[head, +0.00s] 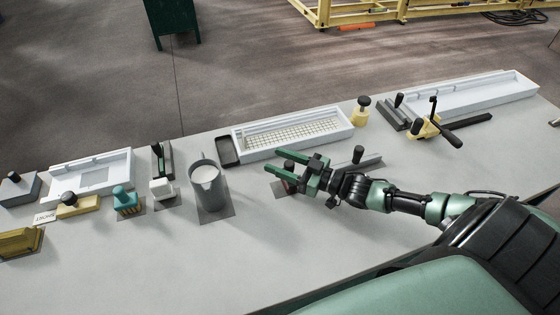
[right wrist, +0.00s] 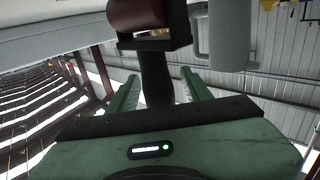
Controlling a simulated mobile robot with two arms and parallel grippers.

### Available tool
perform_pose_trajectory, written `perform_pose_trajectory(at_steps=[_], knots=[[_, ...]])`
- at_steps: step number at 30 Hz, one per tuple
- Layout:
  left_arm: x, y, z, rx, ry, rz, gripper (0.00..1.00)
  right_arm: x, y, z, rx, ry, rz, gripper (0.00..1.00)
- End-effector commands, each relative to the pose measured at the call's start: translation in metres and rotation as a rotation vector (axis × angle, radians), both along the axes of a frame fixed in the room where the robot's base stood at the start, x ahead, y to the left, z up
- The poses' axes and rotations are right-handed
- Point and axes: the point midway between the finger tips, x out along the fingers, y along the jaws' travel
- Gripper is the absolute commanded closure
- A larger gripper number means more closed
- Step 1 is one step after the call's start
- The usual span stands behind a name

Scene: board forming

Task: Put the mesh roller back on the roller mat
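The mesh roller (right wrist: 140,14) shows in the right wrist view as a dark red cylinder in a black frame, with a black handle (right wrist: 157,82) running down between my fingers. My left gripper is not in view.
A grey jug (head: 208,190) with white contents stands left of my right gripper. A white tray with a mesh (head: 295,131) lies behind it. A grey bar tool (head: 365,161) lies close behind my right wrist. The table's front middle is clear.

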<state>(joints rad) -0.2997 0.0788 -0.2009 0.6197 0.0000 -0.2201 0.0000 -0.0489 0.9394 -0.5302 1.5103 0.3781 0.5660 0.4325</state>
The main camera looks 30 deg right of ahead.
Motion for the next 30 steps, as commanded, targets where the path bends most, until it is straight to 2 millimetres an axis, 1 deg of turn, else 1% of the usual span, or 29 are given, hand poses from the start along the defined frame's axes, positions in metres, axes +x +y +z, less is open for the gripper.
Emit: perform_pose_trajectory(at_steps=[7, 9, 11, 14, 19, 24, 30], knots=[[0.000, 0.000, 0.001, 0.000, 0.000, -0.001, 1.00, 0.000, 0.000, 0.001, 0.000, 0.000, 0.000, 0.52], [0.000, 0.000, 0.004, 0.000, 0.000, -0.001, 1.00, 0.000, 0.000, 0.004, 0.000, 0.000, 0.000, 0.52], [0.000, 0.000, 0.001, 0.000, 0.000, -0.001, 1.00, -0.004, -0.002, 0.002, 0.000, 0.002, 0.000, 0.52], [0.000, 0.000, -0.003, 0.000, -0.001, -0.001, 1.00, -0.016, -0.009, 0.000, 0.000, 0.004, 0.000, 0.52], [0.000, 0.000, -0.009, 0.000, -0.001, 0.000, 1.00, -0.046, -0.027, -0.001, -0.002, 0.007, 0.001, 0.52], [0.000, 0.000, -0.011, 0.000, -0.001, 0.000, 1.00, -0.073, -0.044, 0.000, -0.002, 0.007, 0.001, 0.52], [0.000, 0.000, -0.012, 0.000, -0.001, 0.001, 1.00, -0.095, -0.058, 0.002, -0.001, 0.004, 0.000, 0.52]])
